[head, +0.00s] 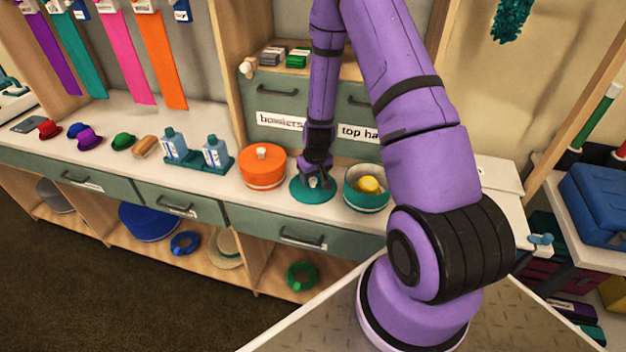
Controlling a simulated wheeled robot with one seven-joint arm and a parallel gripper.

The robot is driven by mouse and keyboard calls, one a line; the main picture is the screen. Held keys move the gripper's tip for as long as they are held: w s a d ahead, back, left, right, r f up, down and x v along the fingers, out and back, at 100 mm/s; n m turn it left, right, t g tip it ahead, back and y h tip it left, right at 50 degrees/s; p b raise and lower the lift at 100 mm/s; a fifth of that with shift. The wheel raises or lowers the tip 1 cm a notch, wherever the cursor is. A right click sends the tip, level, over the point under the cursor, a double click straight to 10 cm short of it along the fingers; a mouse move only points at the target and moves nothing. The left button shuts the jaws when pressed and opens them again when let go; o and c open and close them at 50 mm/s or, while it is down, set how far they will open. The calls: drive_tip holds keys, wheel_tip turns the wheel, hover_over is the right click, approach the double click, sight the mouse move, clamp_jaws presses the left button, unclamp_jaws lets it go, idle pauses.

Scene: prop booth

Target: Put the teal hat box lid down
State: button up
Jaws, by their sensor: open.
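The teal hat box lid (312,193) lies flat on the white counter, between the orange hat box and the open teal hat box. My gripper (316,178) is right over the lid's middle, pointing down, with its fingers around or beside the small pale knob; I cannot tell which. The gripper is open. The teal hat box (366,202) stands open just right of the lid, with a yellow thing (369,185) inside. My gripper and arm hide part of the lid's far side.
The orange hat box (263,168) with its lid on stands close left of the teal lid. A teal tray (198,166) with two bottles and several small hats stand farther left. Drawers labelled for bowlers and top hats rise behind. The counter's front edge is close.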

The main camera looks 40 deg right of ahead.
wheel_tip(320, 180, up, 11)
drive_tip(key=s, duration=0.2)
wheel_tip(320, 180, up, 12)
hover_over(316, 189)
drive_tip(key=s+a, duration=0.1)
drive_tip(key=a, duration=0.3)
drive_tip(key=s+a+r+t, duration=0.1)
drive_tip(key=s+a+r, duration=0.1)
drive_tip(key=r, duration=0.3)
drive_tip(key=s+a+r+t, duration=0.1)
drive_tip(key=s+a+r, duration=0.15)
drive_tip(key=r, duration=0.35)
drive_tip(key=s+a+r, duration=0.2)
drive_tip(key=s+r, duration=0.4)
drive_tip(key=s, duration=0.3)
drive_tip(key=s+a+r+n+t, duration=0.1)
drive_tip(key=s+a+r, duration=0.1)
drive_tip(key=s+r, duration=0.5)
drive_tip(key=shift+s+a, duration=0.25)
drive_tip(key=shift+s, duration=1.45)
